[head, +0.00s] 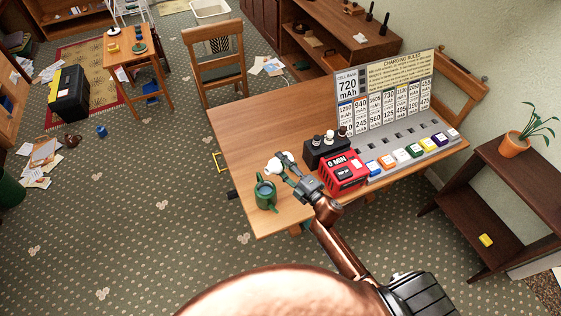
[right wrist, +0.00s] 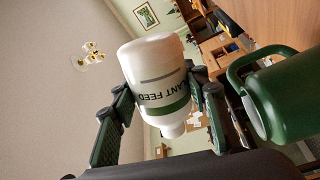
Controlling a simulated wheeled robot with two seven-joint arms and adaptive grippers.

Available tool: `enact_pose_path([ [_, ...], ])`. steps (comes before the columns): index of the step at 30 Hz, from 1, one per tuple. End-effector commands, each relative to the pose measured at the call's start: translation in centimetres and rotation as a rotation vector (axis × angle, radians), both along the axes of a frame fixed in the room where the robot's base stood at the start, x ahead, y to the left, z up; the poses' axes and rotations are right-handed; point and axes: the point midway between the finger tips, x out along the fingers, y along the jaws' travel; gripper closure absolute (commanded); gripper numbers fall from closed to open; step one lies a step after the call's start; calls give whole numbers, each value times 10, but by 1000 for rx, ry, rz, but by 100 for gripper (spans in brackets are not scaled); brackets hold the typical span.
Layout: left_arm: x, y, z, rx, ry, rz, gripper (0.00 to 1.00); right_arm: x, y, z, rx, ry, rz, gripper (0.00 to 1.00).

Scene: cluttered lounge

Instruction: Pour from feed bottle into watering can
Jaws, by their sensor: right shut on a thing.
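The feed bottle (head: 273,165) is white, held just above and beside the watering can on the near left of the table. In the right wrist view the bottle (right wrist: 155,65) shows a green band and "ANT FEED" lettering, its narrow neck toward the bottom of the picture. It looks tipped over rather than upright. My right gripper (head: 287,170) is shut on it, with fingers (right wrist: 160,105) on both sides. The green watering can (head: 265,196) stands on the table. Its handle and wall (right wrist: 290,100) are close at the right in the wrist view. No liquid is visible. My left gripper is not in view.
A red timer box (head: 343,172) reading 0 MIN and a black box with knobs (head: 325,151) stand right of the gripper. Behind them is a charging station (head: 400,150) with coloured blocks and a board. The table's left part (head: 245,130) is clear.

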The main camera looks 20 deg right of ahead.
Motion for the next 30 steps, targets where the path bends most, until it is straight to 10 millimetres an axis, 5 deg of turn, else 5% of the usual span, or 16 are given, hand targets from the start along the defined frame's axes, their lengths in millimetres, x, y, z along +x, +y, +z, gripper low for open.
enact_pose_path([
  [11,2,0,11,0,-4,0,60,-1,2,0,114,45,1,81],
  [18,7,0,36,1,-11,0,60,-3,9,-2,350,140,0,81],
  [30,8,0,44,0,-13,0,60,-5,12,0,407,164,0,81],
])
